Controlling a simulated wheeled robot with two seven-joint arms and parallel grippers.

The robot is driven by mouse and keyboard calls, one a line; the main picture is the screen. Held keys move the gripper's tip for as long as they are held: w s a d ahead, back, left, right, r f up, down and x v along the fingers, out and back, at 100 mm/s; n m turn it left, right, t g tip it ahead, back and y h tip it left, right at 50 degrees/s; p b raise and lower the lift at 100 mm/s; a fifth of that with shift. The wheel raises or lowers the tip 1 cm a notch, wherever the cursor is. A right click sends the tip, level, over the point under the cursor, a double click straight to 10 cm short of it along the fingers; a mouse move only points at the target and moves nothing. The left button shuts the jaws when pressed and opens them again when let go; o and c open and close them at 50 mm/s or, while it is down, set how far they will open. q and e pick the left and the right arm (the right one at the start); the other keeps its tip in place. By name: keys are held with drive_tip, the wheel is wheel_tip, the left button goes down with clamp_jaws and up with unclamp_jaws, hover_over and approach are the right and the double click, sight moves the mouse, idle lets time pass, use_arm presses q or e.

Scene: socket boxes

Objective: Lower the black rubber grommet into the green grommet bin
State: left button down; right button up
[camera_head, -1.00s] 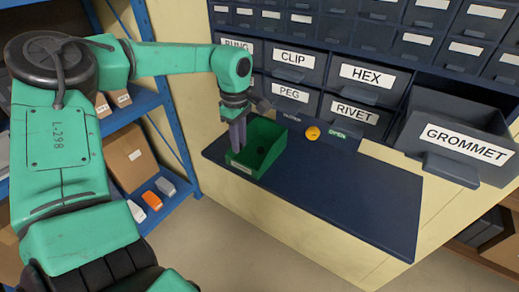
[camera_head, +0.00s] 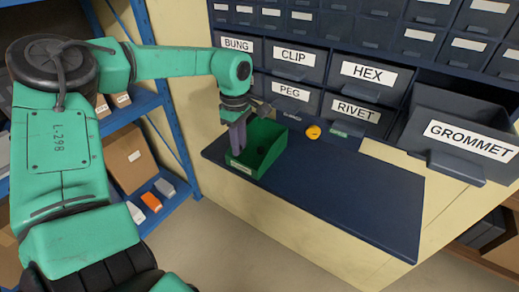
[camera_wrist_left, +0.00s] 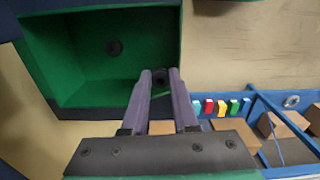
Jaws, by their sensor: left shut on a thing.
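The green grommet bin (camera_head: 271,157) stands open on the dark blue shelf, near its left end. My left gripper (camera_head: 238,150) points down at the bin's left side in the head view. My right gripper is not in view.
A grey drawer marked GROMMET (camera_head: 432,145) is pulled out at the right. Labelled drawers rise behind the shelf (camera_head: 350,190), whose middle and right are bare. A blue rack (camera_head: 160,100) with boxes stands at the left.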

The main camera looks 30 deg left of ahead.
use_arm(q)
drive_tip(key=shift+f+b, duration=1.75)
drive_tip(key=shift+f, duration=0.25)
idle(0.6)
drive_tip(key=c, duration=0.6)
unclamp_jaws()
drive_tip(key=shift+r, duration=0.1)
wheel_tip(320, 180, up, 14)
drive_tip(key=b, duration=0.1)
drive_tip(key=shift+r, duration=0.2)
